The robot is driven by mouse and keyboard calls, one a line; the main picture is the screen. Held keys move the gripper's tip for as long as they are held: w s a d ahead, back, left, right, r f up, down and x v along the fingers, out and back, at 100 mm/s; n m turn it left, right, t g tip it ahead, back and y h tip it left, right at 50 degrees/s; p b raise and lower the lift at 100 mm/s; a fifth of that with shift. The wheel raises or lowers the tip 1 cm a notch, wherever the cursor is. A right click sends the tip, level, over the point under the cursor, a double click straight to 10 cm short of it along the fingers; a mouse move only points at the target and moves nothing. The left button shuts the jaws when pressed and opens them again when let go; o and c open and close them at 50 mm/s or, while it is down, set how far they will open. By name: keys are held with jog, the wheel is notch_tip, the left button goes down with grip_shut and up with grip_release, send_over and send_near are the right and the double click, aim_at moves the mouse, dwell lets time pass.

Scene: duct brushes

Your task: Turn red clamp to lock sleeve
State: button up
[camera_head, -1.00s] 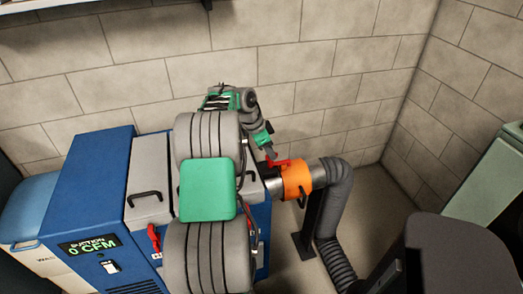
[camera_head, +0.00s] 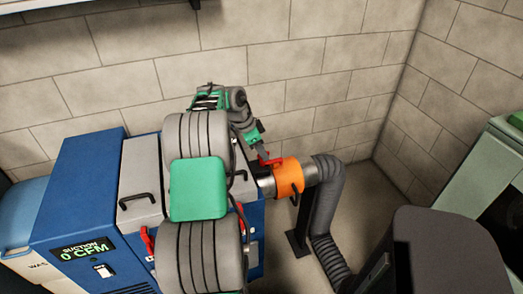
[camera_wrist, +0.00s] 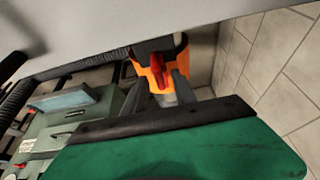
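The orange sleeve (camera_head: 287,176) sits around the pipe joint between the blue machine and the grey hose. The red clamp (camera_head: 268,161) is at the sleeve's upper left edge, beside the machine. In the wrist view the red clamp (camera_wrist: 158,70) stands in front of the orange sleeve (camera_wrist: 179,50). My gripper (camera_head: 262,153) is at the clamp from above. In the wrist view its grey fingers (camera_wrist: 168,84) are partly seen beyond the green housing, close to the clamp's lower end. I cannot tell whether they touch or grip it.
The blue machine (camera_head: 80,200) has a display reading "SUCTION 0 CFM" (camera_head: 87,249). The grey flexible hose (camera_head: 329,210) bends down from the sleeve beside a dark post (camera_head: 302,225). A block wall (camera_head: 330,60) stands close behind. A pale green machine (camera_head: 480,185) is at right.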

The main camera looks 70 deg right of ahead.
jog(key=shift+r, duration=0.1)
jog(key=p+v, duration=0.1)
jog(key=v, duration=0.6)
jog(key=shift+r, duration=0.35)
